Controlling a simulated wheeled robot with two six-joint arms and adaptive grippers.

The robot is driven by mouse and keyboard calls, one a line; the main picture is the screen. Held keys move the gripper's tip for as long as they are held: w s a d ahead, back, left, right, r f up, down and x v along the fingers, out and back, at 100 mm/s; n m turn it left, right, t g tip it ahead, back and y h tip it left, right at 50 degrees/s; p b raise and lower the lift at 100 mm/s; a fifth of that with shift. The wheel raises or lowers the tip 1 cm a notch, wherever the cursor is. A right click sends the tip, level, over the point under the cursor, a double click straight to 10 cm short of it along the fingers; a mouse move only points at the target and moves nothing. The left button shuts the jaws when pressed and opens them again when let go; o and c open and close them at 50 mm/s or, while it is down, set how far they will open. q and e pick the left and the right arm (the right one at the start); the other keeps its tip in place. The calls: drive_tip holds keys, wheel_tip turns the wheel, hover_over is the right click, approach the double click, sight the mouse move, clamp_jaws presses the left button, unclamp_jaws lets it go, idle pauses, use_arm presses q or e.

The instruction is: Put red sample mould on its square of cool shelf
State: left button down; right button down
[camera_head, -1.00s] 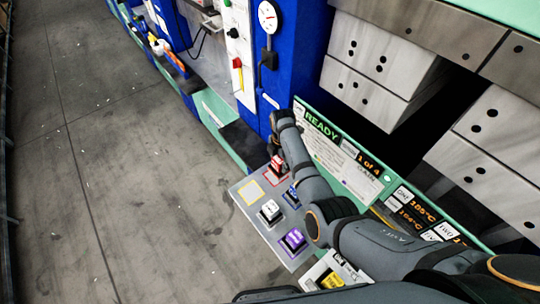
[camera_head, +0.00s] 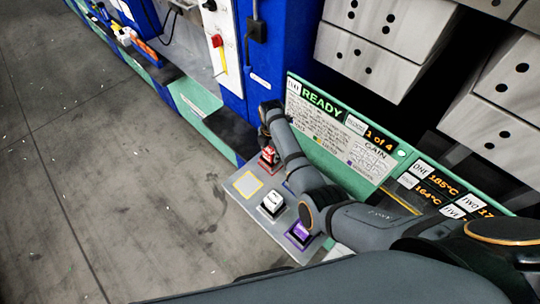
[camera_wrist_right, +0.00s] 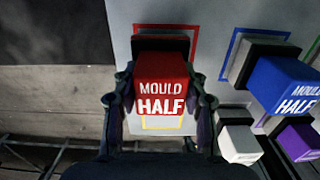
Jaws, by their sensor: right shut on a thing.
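The red sample mould (camera_head: 268,155), lettered "MOULD HALF", is held in my right gripper (camera_head: 266,148) at the far end of the grey shelf (camera_head: 248,205). In the right wrist view the fingers (camera_wrist_right: 160,105) close on both sides of the red mould (camera_wrist_right: 162,85). The red-outlined square (camera_wrist_right: 166,29) shows around the mould's dark base. The mould stands over this square, low to the shelf; I cannot tell whether it touches. My left gripper is not in view.
A white mould (camera_head: 271,202), a purple mould (camera_head: 299,233) and a blue mould (camera_wrist_right: 283,85) stand on the shelf. The yellow-outlined square (camera_head: 247,184) is empty. A green-framed "READY" panel (camera_head: 340,130) rises along the shelf's right side.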

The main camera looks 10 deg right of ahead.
drive_tip(key=shift+s+r, duration=0.1)
drive_tip(key=shift+s, duration=0.05)
drive_tip(key=shift+s+d, duration=0.1)
drive_tip(key=shift+d, duration=0.15)
drive_tip(key=c, duration=1)
unclamp_jaws()
drive_tip(key=shift+s, duration=0.1)
drive_tip(key=shift+c, duration=0.2)
drive_tip(key=o, duration=0.3)
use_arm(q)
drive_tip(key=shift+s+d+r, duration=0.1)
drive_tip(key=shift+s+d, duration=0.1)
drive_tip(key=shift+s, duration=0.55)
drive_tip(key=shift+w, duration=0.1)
use_arm(e)
drive_tip(key=shift+r, duration=0.3)
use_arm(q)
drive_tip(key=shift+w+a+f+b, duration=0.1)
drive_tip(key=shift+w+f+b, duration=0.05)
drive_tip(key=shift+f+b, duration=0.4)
use_arm(e)
wheel_tip(320, 180, up, 11)
drive_tip(key=shift+r, duration=0.2)
